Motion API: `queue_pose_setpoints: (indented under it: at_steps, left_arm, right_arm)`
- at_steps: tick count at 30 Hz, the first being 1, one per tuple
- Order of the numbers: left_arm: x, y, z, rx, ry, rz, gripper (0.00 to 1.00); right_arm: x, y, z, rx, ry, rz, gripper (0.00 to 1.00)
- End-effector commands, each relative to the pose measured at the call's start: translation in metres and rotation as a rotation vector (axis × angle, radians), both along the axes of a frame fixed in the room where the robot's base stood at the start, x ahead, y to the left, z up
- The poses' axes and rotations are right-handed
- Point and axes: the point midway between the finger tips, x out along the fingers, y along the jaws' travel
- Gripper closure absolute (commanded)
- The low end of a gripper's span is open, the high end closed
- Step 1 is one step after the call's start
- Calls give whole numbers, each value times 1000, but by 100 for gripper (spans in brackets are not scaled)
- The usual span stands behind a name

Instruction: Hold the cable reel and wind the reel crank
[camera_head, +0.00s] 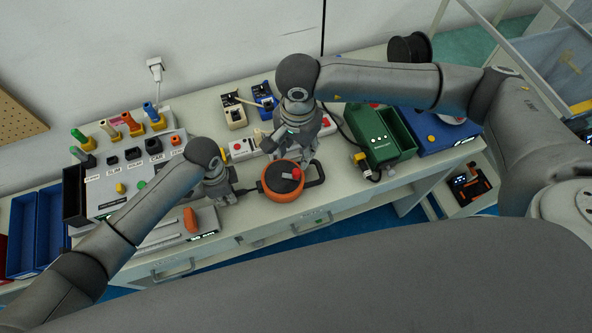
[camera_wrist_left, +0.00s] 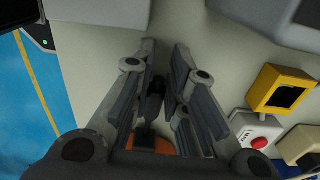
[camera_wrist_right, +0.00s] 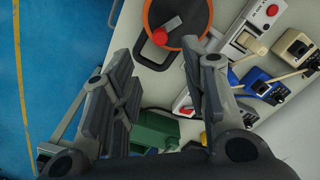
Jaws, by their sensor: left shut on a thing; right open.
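The cable reel (camera_head: 283,194) is a round orange drum with a dark top, lying at the bench's front edge. The reel crank (camera_head: 291,174) shows as a small red piece on that top; it also shows in the right wrist view (camera_wrist_right: 168,27). A black loop handle is on the reel's right side. My left gripper (camera_head: 232,191) is left of the reel, shut on its dark handle (camera_wrist_left: 153,100), whose grasped part is largely hidden by the fingers. My right gripper (camera_head: 303,160) is open and empty, just behind the reel, with the crank beyond its fingertips in its wrist view.
A panel with coloured plugs (camera_head: 100,195) stands at the left, with an orange-handled device (camera_head: 191,220) in front. Small switch boxes (camera_head: 233,110) stand behind the reel. A green case (camera_head: 372,137) stands to the right, and a black spool (camera_head: 408,47) at the back right.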

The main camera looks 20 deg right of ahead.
Motion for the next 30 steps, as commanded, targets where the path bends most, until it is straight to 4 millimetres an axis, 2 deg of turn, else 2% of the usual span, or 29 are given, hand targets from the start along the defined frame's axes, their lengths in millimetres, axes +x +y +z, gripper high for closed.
queue_pose_setpoints:
  at_steps: [5, 8, 21, 25, 30]
  left_arm:
    - [1, -1, 1, -2, -1, 0, 100]
    - [1, -1, 1, -2, -1, 0, 100]
    - [1, -1, 1, -2, -1, 0, 100]
    - [1, -1, 1, -2, -1, 0, 100]
    - [1, -1, 1, -2, -1, 0, 100]
  right_arm:
    - [0, 0, -3, 0, 1, 59, 59]
    - [0, 0, -13, 1, 2, 65, 59]
    - [0, 1, -95, 0, 2, 62, 59]
    - [1, 1, -111, 0, 2, 62, 59]
    - [1, 1, -120, 0, -1, 62, 59]
